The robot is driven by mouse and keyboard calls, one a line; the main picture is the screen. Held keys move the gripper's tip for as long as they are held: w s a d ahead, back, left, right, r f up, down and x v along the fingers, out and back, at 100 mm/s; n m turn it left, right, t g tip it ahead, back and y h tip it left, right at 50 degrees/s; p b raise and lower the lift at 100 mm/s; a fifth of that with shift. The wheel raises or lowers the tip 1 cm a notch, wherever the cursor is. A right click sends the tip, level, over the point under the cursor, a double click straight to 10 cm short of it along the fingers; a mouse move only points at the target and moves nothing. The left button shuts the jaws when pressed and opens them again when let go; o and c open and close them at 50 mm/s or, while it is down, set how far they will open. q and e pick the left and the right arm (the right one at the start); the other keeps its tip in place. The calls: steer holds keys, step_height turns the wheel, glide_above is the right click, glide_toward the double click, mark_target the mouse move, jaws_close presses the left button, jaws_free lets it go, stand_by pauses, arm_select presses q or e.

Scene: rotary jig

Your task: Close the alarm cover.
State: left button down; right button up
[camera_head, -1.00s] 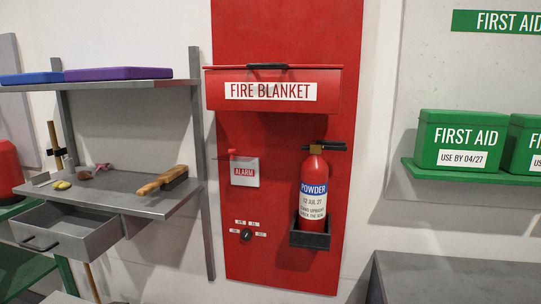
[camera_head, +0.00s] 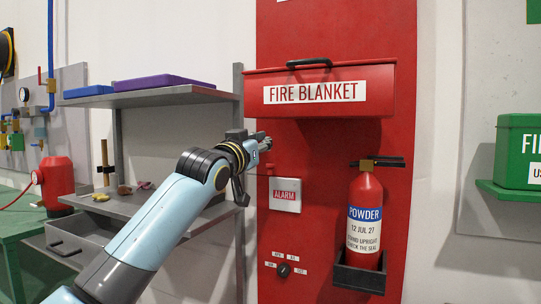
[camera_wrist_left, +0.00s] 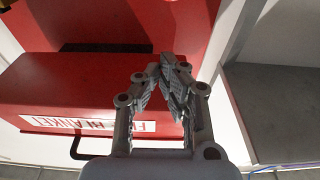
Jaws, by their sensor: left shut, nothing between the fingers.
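The alarm box (camera_head: 285,195) is a small pale box with a red ALARM label, fixed to the red wall panel. A small red piece (camera_head: 270,169) sticks out at its top left; it looks like the raised cover, seen nearly edge-on. The label on the box front is uncovered. My left gripper (camera_head: 266,143) is just above and left of the alarm box, apart from it, with its fingers shut and empty. The fingertips also show in the left wrist view (camera_wrist_left: 172,64), where I cannot make out the alarm box. My right gripper is not in view.
A red fire blanket box (camera_head: 320,108) juts out just above my gripper. A fire extinguisher (camera_head: 365,205) stands in its holder to the right. A knob with small labels (camera_head: 284,269) sits below the alarm box. Grey shelves (camera_head: 165,97) stand to the left.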

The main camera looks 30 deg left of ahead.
mark_target(268, 175)
arm_select(q)
steer(key=w, duration=0.5)
steer(key=shift+a+r+p, duration=0.1)
steer(key=shift+a+p, duration=0.05)
steer(key=shift+p, duration=0.2)
steer(key=shift+s+f, duration=0.15)
steer(key=shift+f, duration=0.45)
steer(key=shift+s+f, duration=0.15)
steer(key=shift+f, duration=0.4)
steer(key=shift+s+f, duration=0.2)
steer(key=shift+f, duration=0.4)
